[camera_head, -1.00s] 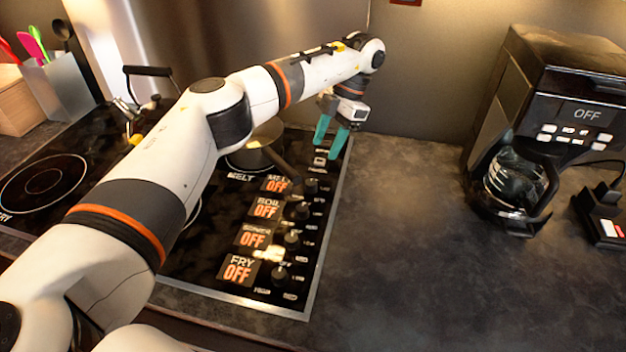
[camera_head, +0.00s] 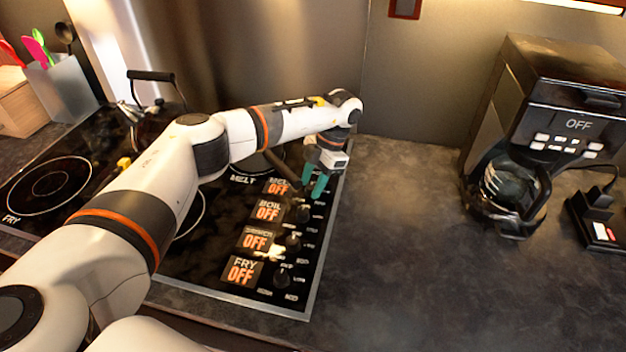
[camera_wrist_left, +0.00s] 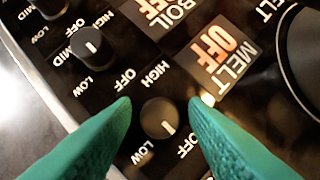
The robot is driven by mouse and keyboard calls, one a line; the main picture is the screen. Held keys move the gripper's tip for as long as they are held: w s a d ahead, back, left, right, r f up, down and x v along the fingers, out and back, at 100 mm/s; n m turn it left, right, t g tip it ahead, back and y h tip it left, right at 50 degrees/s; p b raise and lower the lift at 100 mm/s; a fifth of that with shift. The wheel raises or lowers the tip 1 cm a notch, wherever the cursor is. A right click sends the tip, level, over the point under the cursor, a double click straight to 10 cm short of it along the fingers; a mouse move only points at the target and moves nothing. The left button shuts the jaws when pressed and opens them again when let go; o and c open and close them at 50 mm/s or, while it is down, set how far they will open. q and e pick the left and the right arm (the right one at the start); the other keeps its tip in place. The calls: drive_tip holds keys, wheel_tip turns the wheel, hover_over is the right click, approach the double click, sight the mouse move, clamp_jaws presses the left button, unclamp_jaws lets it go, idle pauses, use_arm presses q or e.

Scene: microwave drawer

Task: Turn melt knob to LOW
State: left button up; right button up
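The black melt knob (camera_wrist_left: 158,118) shows in the left wrist view. Its pale pointer line is toward the nearby OFF label (camera_wrist_left: 188,146); its LOW label (camera_wrist_left: 143,152) is at lower left and its HIGH label (camera_wrist_left: 155,75) above. The melt display (camera_wrist_left: 215,55) reads OFF, also in the head view (camera_head: 277,187). My left gripper (camera_head: 313,187) is open over the knob, its teal fingertips on either side of it with gaps visible in the wrist view. In the head view the fingers largely hide the knob. My right gripper is not in view.
The boil knob (camera_head: 300,213) and other knobs line the stove panel, with their displays reading OFF. A pan handle (camera_head: 282,165) lies close to the gripper. A kettle (camera_head: 155,105) stands at the back left. A coffee maker (camera_head: 540,110) stands right; the counter (camera_head: 400,240) between is clear.

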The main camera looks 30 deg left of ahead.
use_arm(q)
drive_tip(key=c, duration=0.8)
drive_tip(key=shift+o, duration=0.3)
drive_tip(key=shift+m, duration=0.4)
drive_tip(key=m+t+y+b, duration=0.1)
drive_tip(key=m+b, duration=0.1)
drive_tip(key=m, duration=0.2)
drive_tip(key=m+t+b, duration=0.1)
drive_tip(key=m, duration=0.2)
drive_tip(key=m+t+y, duration=0.1)
drive_tip(key=m, duration=0.1)
drive_tip(key=shift+s+d+m+b, duration=0.1)
drive_tip(key=shift+m+b, duration=0.25)
drive_tip(key=shift+m, duration=0.05)
drive_tip(key=shift+r+t, duration=0.1)
drive_tip(key=shift+t, duration=0.2)
drive_tip(key=o, duration=1)
